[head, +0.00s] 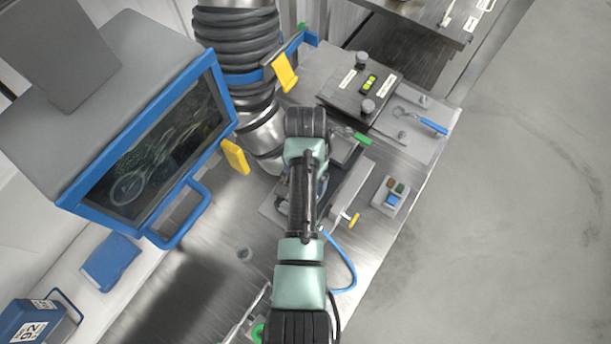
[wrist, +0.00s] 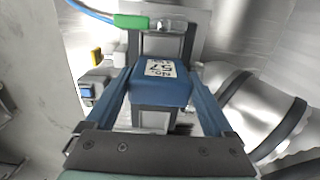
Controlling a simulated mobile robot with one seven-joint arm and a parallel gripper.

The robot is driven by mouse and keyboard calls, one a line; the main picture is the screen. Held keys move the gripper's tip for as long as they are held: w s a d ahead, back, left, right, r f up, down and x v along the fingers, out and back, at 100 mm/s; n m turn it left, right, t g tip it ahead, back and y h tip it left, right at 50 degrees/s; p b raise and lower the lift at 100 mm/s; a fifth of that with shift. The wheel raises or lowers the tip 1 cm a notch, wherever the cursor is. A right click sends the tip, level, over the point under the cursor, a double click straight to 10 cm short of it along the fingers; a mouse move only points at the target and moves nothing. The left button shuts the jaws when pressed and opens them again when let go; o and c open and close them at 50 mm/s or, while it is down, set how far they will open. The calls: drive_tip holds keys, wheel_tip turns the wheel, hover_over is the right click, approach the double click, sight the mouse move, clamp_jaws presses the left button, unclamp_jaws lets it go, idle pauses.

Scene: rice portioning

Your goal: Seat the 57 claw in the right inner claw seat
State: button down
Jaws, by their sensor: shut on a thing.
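The 57 claw is a blue block (wrist: 160,88) with a white label reading "No. 57", and it shows in the wrist view. My gripper (wrist: 160,85) is shut on it, with one blue finger along each side. A grey metal fixture (wrist: 152,120) with dark sides lies behind the claw; I cannot tell whether they touch. In the head view my own arm hides the claw and gripper. Part of the grey fixture (head: 350,185) shows right of my arm there. I cannot make out which part is the right inner claw seat.
A button box (head: 391,196) and a dark plate with knobs (head: 362,90) stand to the right. A blue-framed screen (head: 160,150) and a ribbed column (head: 238,45) crowd the left.

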drive_tip(key=shift+f, duration=0.3)
idle(0.6)
drive_tip(key=shift+c, duration=0.5)
unclamp_jaws()
drive_tip(key=shift+o, duration=0.5)
drive_tip(key=shift+f, duration=0.1)
wheel_tip(320, 180, up, 5)
drive_tip(key=p, duration=0.3)
drive_tip(key=shift+f+p, duration=0.1)
drive_tip(key=shift+p, duration=0.3)
drive_tip(key=shift+r, duration=2.15)
